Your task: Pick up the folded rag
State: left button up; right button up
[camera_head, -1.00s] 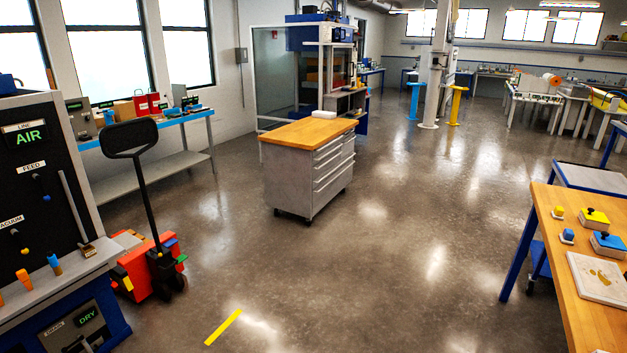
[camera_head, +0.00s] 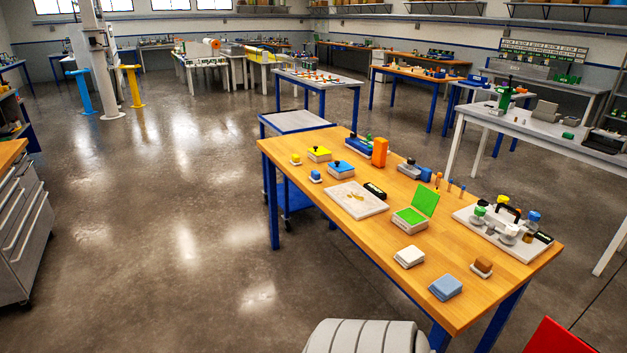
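A blue-grey folded rag (camera_head: 445,287) lies flat near the front edge of the wooden-topped table (camera_head: 385,240). A similar small white, square, layered thing (camera_head: 409,257) lies behind it to the left; I cannot tell if it is cloth or a pad. Neither of my grippers is in view, and nothing touches the blue-grey rag.
A drawer cabinet (camera_head: 22,235) stands at the left edge. Open floor (camera_head: 170,250) lies between.

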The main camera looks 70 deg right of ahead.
aim_at(410, 256)
jog(key=z, duration=3.95)
jog(key=i, duration=0.2)
jog(key=u, duration=0.05)
